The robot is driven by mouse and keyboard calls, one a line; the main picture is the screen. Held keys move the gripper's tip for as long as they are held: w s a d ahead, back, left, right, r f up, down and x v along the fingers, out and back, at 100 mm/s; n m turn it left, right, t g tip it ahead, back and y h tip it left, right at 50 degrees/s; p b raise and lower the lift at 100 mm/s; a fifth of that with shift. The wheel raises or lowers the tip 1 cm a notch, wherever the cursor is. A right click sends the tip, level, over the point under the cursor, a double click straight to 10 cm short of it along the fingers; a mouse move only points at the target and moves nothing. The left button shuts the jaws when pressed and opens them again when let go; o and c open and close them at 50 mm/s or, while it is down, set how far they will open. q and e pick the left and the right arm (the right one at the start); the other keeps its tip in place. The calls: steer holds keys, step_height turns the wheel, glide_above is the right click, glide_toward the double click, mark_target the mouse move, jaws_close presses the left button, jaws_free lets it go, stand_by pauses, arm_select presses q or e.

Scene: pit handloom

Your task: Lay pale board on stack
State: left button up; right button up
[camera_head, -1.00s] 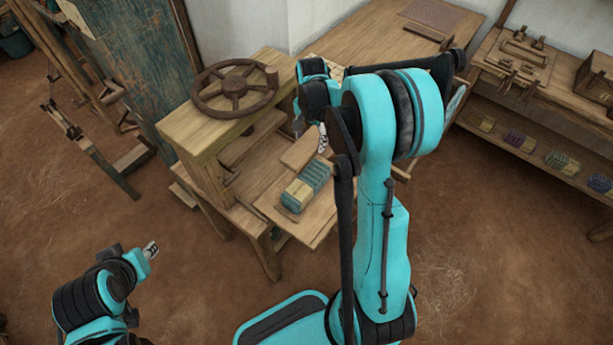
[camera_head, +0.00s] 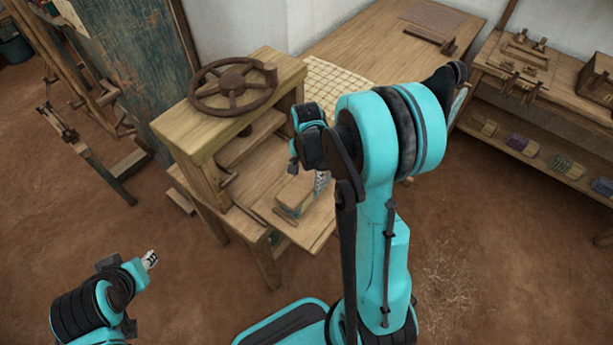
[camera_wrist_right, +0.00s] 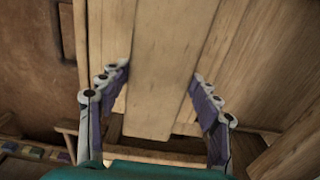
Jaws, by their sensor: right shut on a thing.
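The pale board (camera_head: 296,193) is over the small stack (camera_head: 286,214) on the press's wooden bed. Only a sliver of the stack shows at the board's near edge. I cannot tell whether board and stack touch. My right gripper (camera_head: 322,181) is shut on the board, at its right side in the head view. In the right wrist view the board (camera_wrist_right: 165,70) runs between the two fingers. My left gripper (camera_head: 150,260) hangs over the floor at lower left, away from the stack; its jaws are too small to read.
The wooden press (camera_head: 215,120) with its dark handwheel (camera_head: 232,88) rises just left of the board. A long table (camera_head: 385,50) with a checked cloth (camera_head: 335,85) stands behind. A shelf bench (camera_head: 540,150) with several bundles is at right. The brown floor (camera_head: 190,290) is open in front.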

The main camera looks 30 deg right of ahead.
steer(key=shift+f, duration=0.1)
steer(key=o, duration=0.9)
steer(key=shift+f, duration=0.1)
steer(key=o, duration=0.4)
